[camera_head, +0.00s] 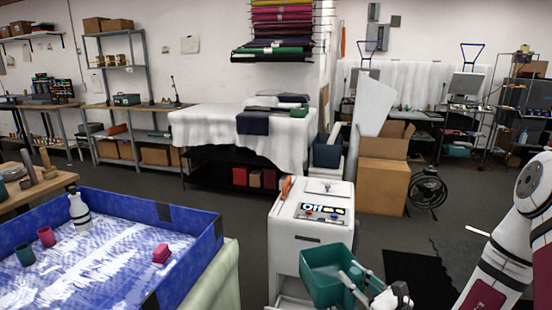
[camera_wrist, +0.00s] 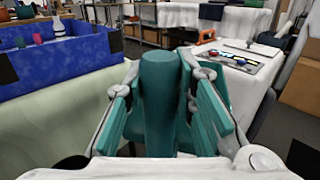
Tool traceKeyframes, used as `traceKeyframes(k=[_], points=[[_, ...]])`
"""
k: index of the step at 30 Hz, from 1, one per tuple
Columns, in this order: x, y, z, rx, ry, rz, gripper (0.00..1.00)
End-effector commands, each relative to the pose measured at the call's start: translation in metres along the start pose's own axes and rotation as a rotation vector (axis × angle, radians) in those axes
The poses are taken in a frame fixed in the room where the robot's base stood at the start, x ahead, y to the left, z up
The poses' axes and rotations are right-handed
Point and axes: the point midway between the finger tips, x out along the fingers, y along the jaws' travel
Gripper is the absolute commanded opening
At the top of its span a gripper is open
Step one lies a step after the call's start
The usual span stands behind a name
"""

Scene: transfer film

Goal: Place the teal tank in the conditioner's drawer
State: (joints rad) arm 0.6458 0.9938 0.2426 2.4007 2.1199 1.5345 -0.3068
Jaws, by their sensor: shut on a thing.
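The teal tank (camera_head: 322,260) is an open-topped box held in the air in front of the white conditioner (camera_head: 287,232). My gripper (camera_head: 354,281) is shut on its handle at the near right side. In the wrist view, the upright teal handle (camera_wrist: 159,100) stands between my two fingers, with the tank's body partly hidden behind it. The conditioner also shows in the wrist view (camera_wrist: 240,85), beyond and right of my gripper. A pale drawer part (camera_head: 290,301) juts from the conditioner's lower front; the tank hides most of it.
A blue-walled tray table (camera_head: 190,222) stands at left, holding a white bottle (camera_head: 79,211), teal and pink cups and a pink block (camera_head: 161,252). Cardboard boxes (camera_head: 383,183) and a black fan (camera_head: 428,187) stand behind right. Grey floor is open between the tray table and conditioner.

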Motion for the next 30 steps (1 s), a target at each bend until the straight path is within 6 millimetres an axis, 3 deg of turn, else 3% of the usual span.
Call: traceKeyframes(k=[3,16,19,23,25,30], points=[[-0.004,0.003,0.007,0.001,0.006,-0.024,0.00],[-0.004,0.002,0.007,-0.001,0.010,-0.039,0.00],[-0.008,-0.006,0.007,-0.002,0.011,-0.054,0.00],[-0.023,-0.035,0.005,-0.004,0.012,-0.117,0.00],[-0.038,-0.059,0.005,-0.006,0.012,-0.172,0.00],[-0.091,-0.124,0.003,-0.008,0.014,-0.335,0.00]])
